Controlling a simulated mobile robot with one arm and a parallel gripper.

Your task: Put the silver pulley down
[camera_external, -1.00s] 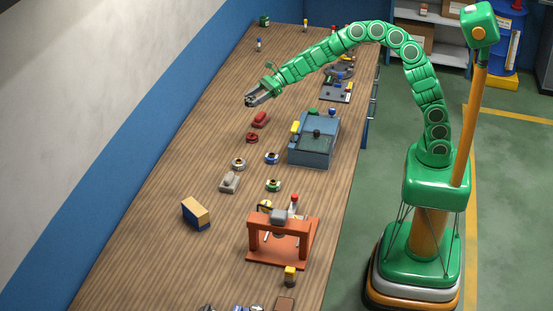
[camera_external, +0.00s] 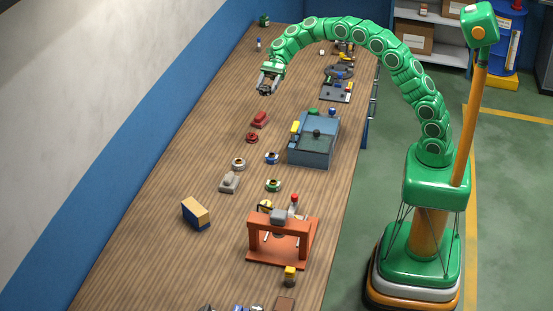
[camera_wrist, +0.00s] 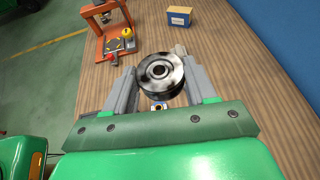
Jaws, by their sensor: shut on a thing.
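My gripper (camera_external: 266,91) is above the wooden bench (camera_external: 160,215), toward its far end, pointing down. In the wrist view my gripper (camera_wrist: 162,88) is shut on the silver pulley (camera_wrist: 159,73), a round grooved wheel with a dark centre hole, gripped between the two grey fingers. In the external view the pulley is small and dark between the fingers and hard to make out. The pulley is in the air, clear of the bench.
A blue-grey box (camera_external: 311,150) stands to the right. Bench at left is clear.

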